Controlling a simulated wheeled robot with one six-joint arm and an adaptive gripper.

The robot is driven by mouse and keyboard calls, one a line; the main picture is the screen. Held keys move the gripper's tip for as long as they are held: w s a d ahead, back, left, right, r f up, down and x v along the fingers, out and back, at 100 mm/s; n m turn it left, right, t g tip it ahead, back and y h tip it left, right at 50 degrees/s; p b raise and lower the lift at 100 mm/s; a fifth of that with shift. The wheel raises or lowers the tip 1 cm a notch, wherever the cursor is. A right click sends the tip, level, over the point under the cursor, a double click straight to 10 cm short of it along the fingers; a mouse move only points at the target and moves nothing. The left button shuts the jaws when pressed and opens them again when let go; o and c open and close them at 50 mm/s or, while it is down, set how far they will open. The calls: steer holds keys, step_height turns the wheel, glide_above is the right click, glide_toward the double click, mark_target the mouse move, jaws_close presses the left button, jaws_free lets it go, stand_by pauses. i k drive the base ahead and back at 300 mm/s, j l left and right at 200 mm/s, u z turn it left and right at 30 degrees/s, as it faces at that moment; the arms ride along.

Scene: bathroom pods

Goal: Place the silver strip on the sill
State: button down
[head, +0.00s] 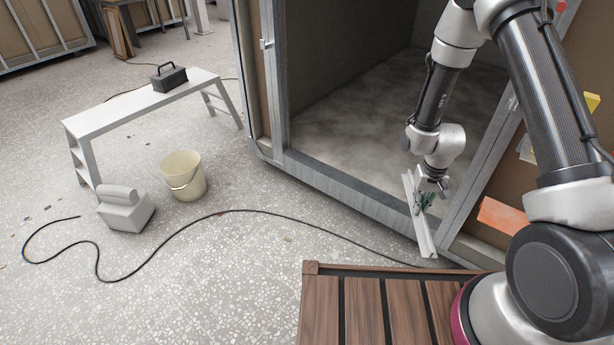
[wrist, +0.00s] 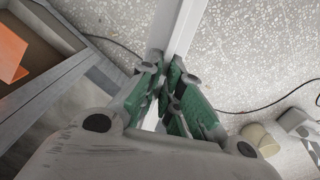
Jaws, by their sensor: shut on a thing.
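The silver strip (head: 424,235) is a long, thin profile held in my gripper (head: 427,197) in front of the pod opening. In the head view it runs from upper left to lower right, its lower end near the wooden slatted deck. The sill (head: 345,190) is the grey metal threshold along the bottom of the pod doorway; the strip crosses in front of its right part. I cannot tell whether they touch. In the wrist view the green-padded fingers (wrist: 168,100) are shut around the strip (wrist: 178,28), which extends beyond them toward the top edge.
An orange piece (head: 502,216) is at the pod's right side. The slatted deck (head: 362,310) lies below. A black cable (head: 250,211) crosses the speckled floor. A bucket (head: 184,177), a white block-like item (head: 125,212) and a bench (head: 140,100) with a dark toolbox (head: 169,78) stand left.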

mark_target(354, 184)
steer(key=i+j+u, duration=0.45)
steer(key=i+u, duration=0.6)
steer(key=i, duration=0.15)
steer(key=i+j+z, duration=0.2)
steer(key=i, duration=0.25)
steer(key=i+z, duration=0.25)
steer(key=i, duration=0.15)
steer(key=i+j+z, duration=0.15)
steer(key=z, duration=0.3)
steer(key=i+j+z, duration=0.2)
steer(key=z, duration=0.25)
steer(key=i+j+z, duration=0.25)
steer(key=z, duration=0.15)
steer(key=i+j+z, duration=0.1)
steer(key=j+z, duration=0.35)
steer(key=i+j+z, duration=0.1)
steer(key=j+z, duration=1.05)
steer(key=j, duration=0.15)
